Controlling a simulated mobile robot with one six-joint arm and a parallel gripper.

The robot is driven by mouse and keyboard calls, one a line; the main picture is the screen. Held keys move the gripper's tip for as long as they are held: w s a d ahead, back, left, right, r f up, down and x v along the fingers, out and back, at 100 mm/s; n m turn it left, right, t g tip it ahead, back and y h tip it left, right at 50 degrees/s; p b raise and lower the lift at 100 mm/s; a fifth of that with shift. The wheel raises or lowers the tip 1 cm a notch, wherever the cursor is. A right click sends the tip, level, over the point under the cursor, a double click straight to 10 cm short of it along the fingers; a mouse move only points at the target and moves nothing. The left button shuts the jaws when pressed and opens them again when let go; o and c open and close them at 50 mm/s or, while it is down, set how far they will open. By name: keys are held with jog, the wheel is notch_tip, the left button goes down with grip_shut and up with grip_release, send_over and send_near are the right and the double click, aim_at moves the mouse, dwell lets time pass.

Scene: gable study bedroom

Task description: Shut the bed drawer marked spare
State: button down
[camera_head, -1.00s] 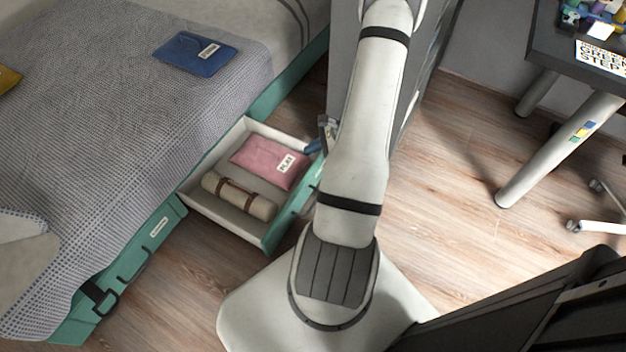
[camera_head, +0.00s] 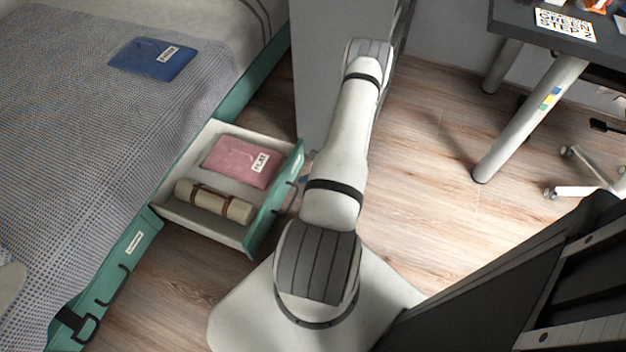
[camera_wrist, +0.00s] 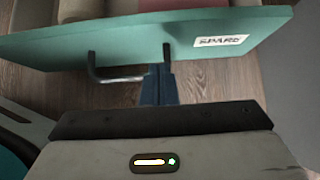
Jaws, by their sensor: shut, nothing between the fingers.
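The teal bed drawer front with the "SPARE" label (camera_wrist: 221,41) spans the upper part of the wrist view. Its dark bar handle (camera_wrist: 120,72) hangs on the near side. In the head view the drawer (camera_head: 250,238) stands pulled out from the bed, with a pink labelled pouch (camera_head: 240,161) and a strapped beige roll (camera_head: 214,203) inside. My gripper (camera_wrist: 157,82) is shut and empty, its blue fingertips close to the front beside the handle's right end. I cannot tell whether they touch. In the head view my arm hides most of the gripper.
Another teal drawer (camera_head: 128,250) with a handle sits along the bed (camera_head: 100,100) at lower left. A grey panel (camera_head: 312,70) stands just beyond the open drawer. A desk leg (camera_head: 530,115) and chair base (camera_head: 575,185) are at right. Wood floor (camera_head: 430,150) between is clear.

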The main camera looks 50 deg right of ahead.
aim_at(284, 178)
jog(key=shift+w+a+f+b, duration=0.2)
jog(key=shift+w+a, duration=0.15)
jog(key=shift+w, duration=0.45)
jog(key=shift+w+a+f+b, duration=0.25)
jog(key=shift+w+a, duration=0.1)
jog(key=shift+w, duration=0.5)
jog(key=shift+w+a+f+b, duration=0.2)
jog(key=shift+w+a, duration=0.15)
jog(key=shift+w, duration=0.45)
